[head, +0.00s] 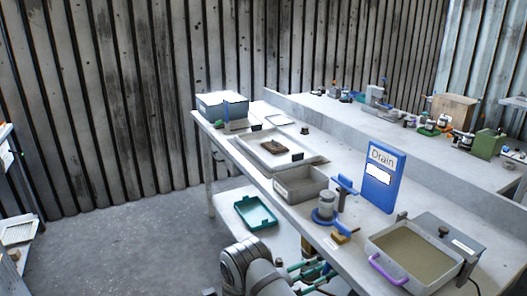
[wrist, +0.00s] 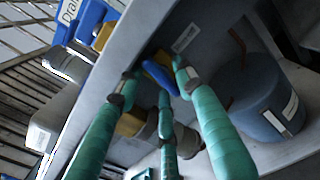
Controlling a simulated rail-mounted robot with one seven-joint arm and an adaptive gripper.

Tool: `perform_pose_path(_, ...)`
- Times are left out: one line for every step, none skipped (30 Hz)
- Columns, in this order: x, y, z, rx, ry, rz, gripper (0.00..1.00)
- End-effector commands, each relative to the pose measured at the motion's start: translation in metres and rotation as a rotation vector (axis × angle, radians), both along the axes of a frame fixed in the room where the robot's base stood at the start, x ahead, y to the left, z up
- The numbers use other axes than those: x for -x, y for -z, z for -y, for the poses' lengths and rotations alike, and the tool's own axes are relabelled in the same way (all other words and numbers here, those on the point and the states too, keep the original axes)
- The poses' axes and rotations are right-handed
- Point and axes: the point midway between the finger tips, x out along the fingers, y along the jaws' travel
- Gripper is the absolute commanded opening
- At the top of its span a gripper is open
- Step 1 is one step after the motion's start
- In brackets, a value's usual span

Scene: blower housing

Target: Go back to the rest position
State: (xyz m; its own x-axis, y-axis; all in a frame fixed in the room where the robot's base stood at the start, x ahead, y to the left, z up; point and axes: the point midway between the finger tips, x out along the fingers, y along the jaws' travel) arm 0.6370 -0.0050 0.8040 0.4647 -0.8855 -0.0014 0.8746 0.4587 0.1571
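My gripper (wrist: 158,82) has three teal fingers. In the wrist view they reach up from the bottom edge with their tips apart, so it looks open. A small blue piece (wrist: 160,78) shows between the fingertips; I cannot tell whether it touches them. A yellow part (wrist: 130,122) shows behind the fingers, partly hidden. In the head view my arm is at the bottom centre, and my gripper (head: 312,272) is low beside the front edge of the workbench (head: 345,262).
The workbench holds a blue Drain sign (head: 380,178), a grey bin (head: 300,183), a purple-handled tray (head: 408,252) and a blue-based cylinder (head: 326,207). A teal tray (head: 256,213) lies on a lower shelf. A blue drum (wrist: 265,98) stands right of my fingers. The floor (head: 130,250) at left is clear.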

Motion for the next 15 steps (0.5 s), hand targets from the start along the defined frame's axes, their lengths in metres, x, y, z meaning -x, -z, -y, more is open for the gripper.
perform_pose_path(0.0003, 0.0009, -0.0023, -0.024, -0.003, 0.045, 0.36)
perform_pose_path(0.0004, 0.0008, -0.0024, -0.038, -0.003, 0.071, 0.36)
perform_pose_path(0.0006, 0.0006, -0.0022, -0.054, -0.002, 0.104, 0.36)
perform_pose_path(0.0008, 0.0005, -0.0021, -0.065, -0.002, 0.124, 0.36)
perform_pose_path(0.0008, 0.0003, -0.002, -0.075, -0.002, 0.144, 0.36)
perform_pose_path(0.0009, 0.0, -0.0019, -0.087, -0.001, 0.166, 0.36)
perform_pose_path(0.001, -0.0002, -0.0018, -0.094, -0.001, 0.179, 0.36)
perform_pose_path(0.001, -0.0004, -0.0018, -0.1, -0.001, 0.191, 0.36)
perform_pose_path(0.0011, -0.0007, -0.0018, -0.106, -0.001, 0.203, 0.36)
perform_pose_path(0.0012, -0.0009, -0.0017, -0.11, 0.0, 0.21, 0.36)
perform_pose_path(0.0012, -0.001, -0.0017, -0.113, 0.0, 0.216, 0.36)
perform_pose_path(0.0012, -0.0012, -0.0017, -0.115, 0.0, 0.222, 0.36)
perform_pose_path(0.0012, -0.0013, -0.0017, -0.116, 0.0, 0.224, 0.36)
perform_pose_path(0.0013, -0.0014, -0.0017, -0.117, 0.001, 0.225, 0.36)
perform_pose_path(0.0014, -0.0015, -0.0017, -0.117, 0.001, 0.225, 0.36)
